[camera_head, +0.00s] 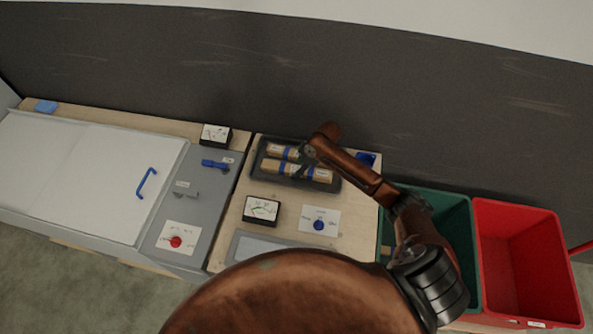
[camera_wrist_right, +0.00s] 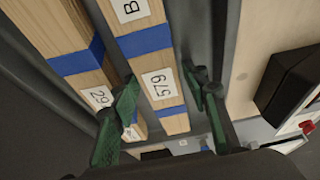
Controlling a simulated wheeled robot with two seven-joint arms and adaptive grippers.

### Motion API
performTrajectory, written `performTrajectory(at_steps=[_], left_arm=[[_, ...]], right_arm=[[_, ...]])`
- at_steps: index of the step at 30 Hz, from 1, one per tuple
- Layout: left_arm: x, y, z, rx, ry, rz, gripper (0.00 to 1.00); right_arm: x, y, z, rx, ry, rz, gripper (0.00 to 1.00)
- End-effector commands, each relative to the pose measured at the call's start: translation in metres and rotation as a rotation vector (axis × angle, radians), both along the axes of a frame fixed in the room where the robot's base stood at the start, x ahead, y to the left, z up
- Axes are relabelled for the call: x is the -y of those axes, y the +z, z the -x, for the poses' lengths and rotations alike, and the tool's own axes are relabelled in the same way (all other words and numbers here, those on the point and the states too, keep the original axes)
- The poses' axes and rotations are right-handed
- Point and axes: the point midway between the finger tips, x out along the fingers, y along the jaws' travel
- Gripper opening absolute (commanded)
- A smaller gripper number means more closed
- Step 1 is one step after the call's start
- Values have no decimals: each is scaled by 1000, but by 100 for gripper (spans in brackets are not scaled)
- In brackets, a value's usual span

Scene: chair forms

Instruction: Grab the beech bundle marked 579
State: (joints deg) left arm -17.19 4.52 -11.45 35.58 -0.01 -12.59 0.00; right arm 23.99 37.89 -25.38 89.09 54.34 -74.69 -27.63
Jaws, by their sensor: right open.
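Two beech bundles with blue bands lie side by side in a dark tray (camera_head: 334,185) in the head view. The beech bundle marked 579 (camera_wrist_right: 160,84) shows in the right wrist view, with a second label reading B. It appears to be the nearer one (camera_head: 312,174) in the head view. The other bundle (camera_wrist_right: 55,28), further back (camera_head: 276,150), has a partly hidden label reading 29. My right gripper (camera_head: 303,165) is open over the tray. In the wrist view its green fingertips (camera_wrist_right: 162,88) lie on either side of the 579 bundle. Contact cannot be told. My left gripper is not in view.
A black-framed meter (camera_head: 261,209) and a blue knob (camera_head: 319,225) are in front of the tray. A green bin (camera_head: 455,225) and a red bin (camera_head: 525,260) stand at right. A grey panel and white lid (camera_head: 85,170) lie left. A dark wall rises behind.

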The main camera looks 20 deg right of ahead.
Motion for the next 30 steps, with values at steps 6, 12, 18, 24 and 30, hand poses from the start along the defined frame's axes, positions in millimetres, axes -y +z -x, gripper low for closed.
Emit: performTrajectory(at_steps=[6, 12, 18, 24, 30], left_arm=[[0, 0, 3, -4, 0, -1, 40], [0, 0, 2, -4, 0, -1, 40], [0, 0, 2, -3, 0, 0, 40], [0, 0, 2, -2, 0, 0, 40], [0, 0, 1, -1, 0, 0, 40]], right_arm=[[-1, -4, -1, 0, 0, 1, 42], [-1, -4, -1, -1, 0, 1, 33], [-1, -4, -1, -1, 0, 1, 19], [-1, -4, -1, -1, 0, 1, 6], [-1, -3, -1, 2, -1, 0, 0]])
